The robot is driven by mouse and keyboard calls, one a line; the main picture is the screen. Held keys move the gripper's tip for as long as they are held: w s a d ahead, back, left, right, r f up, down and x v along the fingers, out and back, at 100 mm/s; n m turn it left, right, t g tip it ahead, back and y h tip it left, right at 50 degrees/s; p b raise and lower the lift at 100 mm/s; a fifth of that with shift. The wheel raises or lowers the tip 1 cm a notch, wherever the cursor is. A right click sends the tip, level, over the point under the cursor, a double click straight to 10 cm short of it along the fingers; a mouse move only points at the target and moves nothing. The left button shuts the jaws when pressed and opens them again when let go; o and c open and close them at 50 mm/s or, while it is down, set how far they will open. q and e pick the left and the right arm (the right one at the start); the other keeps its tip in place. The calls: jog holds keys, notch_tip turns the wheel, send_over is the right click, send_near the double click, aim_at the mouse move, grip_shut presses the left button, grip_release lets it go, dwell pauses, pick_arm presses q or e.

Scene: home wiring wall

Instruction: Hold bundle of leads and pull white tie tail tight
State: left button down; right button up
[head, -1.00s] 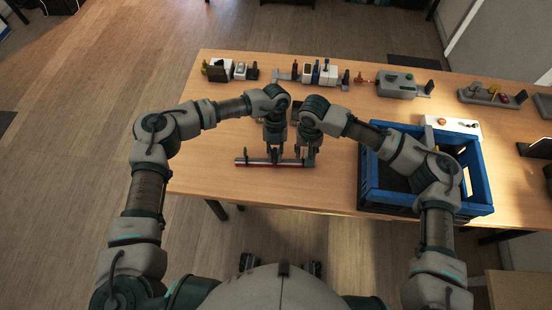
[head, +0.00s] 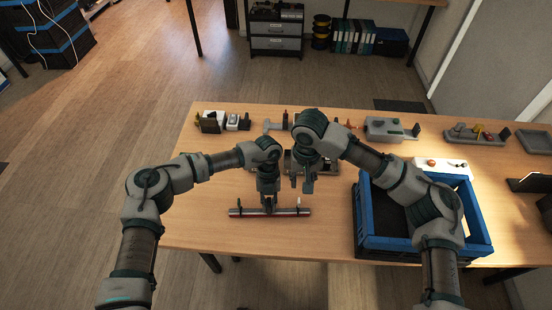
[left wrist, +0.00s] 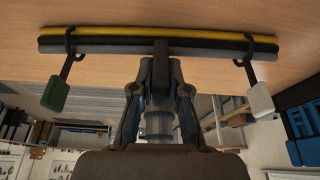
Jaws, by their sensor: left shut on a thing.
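The bundle of leads (head: 285,212) is a straight rod-like set above the near part of the table. In the left wrist view it shows yellow, black and grey leads (left wrist: 215,38). My left gripper (head: 269,208) is shut on the middle of the bundle; it also shows in the left wrist view (left wrist: 161,62). A black tie with a white tail tag (left wrist: 260,100) loops around the right end. Another with a green tag (left wrist: 55,93) loops around the left end. My right gripper (head: 301,187) is beyond the bundle's right part, apart from it, its fingers seemingly spread and empty.
A blue crate (head: 365,225) stands on the table at the right. Several small fixtures, such as a grey box (head: 388,128), line the table's back. A white panel (head: 443,165) lies behind the crate. Bare table lies left of the bundle.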

pick_arm(q)
jog(key=c, duration=1.1)
grip_release()
